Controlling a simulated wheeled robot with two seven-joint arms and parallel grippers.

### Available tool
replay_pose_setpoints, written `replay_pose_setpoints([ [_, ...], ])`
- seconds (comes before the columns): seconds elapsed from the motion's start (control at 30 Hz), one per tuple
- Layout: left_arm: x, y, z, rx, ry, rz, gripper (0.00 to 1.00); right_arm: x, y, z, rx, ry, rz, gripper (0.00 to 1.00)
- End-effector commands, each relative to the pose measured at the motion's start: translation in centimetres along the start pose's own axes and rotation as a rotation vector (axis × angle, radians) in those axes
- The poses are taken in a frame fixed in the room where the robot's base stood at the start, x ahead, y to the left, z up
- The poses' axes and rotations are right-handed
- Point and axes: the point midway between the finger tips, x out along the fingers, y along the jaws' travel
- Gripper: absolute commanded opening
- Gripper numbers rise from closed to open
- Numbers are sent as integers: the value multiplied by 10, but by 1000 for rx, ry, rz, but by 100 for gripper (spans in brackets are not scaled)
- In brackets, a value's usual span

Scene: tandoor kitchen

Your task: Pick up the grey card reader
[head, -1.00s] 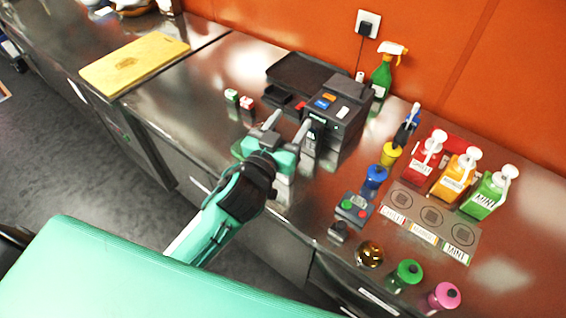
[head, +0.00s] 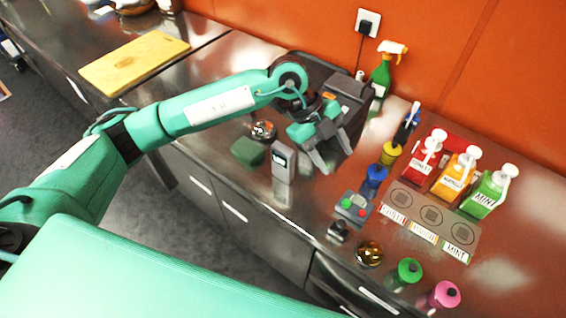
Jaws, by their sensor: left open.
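The grey card reader (head: 283,163) stands upright on the steel counter, in the middle of the head view, with a small dark screen near its top. My left gripper (head: 334,160) is open and empty, pointing down just right of the card reader. Its fingers are apart from the reader, in front of the dark till. My right gripper is not in view.
A green block (head: 247,152) and a shiny round jar (head: 263,130) sit left of the reader. The dark till (head: 351,88) is behind my gripper. A button box (head: 352,207), coloured bottles and pump dispensers (head: 485,195) stand to the right.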

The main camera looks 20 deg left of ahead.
Motion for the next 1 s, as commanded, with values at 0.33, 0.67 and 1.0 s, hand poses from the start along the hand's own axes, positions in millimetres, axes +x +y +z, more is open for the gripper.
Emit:
replay_pose_setpoints([
  [0.33, -86, 20, 106, -304, -570, 174, 53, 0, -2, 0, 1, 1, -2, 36],
  [0.67, -56, 35, 136, -335, -610, 187, 53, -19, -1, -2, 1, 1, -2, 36],
  [1.0, -23, 45, 157, -331, -608, 184, 53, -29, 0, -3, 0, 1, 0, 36],
])
